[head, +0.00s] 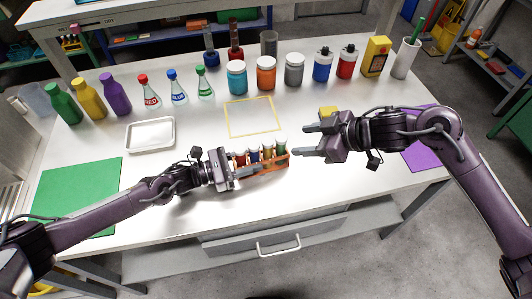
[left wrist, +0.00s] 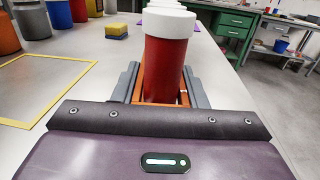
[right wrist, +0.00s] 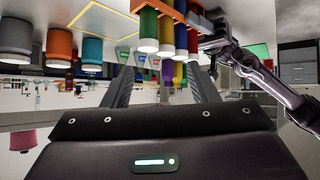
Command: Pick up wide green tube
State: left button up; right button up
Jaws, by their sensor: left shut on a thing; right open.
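The wide green tube (head: 281,148) with a white cap stands upright at the right end of an orange rack (head: 272,165). It also shows in the right wrist view (right wrist: 148,26), which looks upside down. A yellow, a blue and a red tube (left wrist: 164,70) stand in the same rack. My left gripper (head: 238,164) is shut on the rack's left end, its fingers on either side of the rack beside the red tube. My right gripper (head: 301,139) is open and empty, to the right of the green tube and apart from it.
A yellow frame outline (head: 254,134) lies behind the rack. A white tray (head: 172,132), green mat (head: 75,190) and purple mat (head: 424,155) lie on the table. A yellow-blue sponge (head: 328,112) is behind my right gripper. Bottles and jars line the back.

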jog(key=s+a+r+n+g+y, duration=0.1)
jog(key=a+r+n+g, duration=0.2)
jog(key=a+n, duration=0.8)
jog(key=n+g+h, duration=0.2)
jog(key=n+h, duration=0.7)
jog(key=n, duration=1.5)
send_near(282, 137)
jog(key=f, duration=0.7)
jog(key=a+f, duration=0.1)
jog(key=f, duration=0.3)
jog(key=shift+w+f, duration=0.1)
jog(key=shift+f, duration=0.05)
jog(key=shift+c, duration=0.2)
jog(key=c, duration=1)
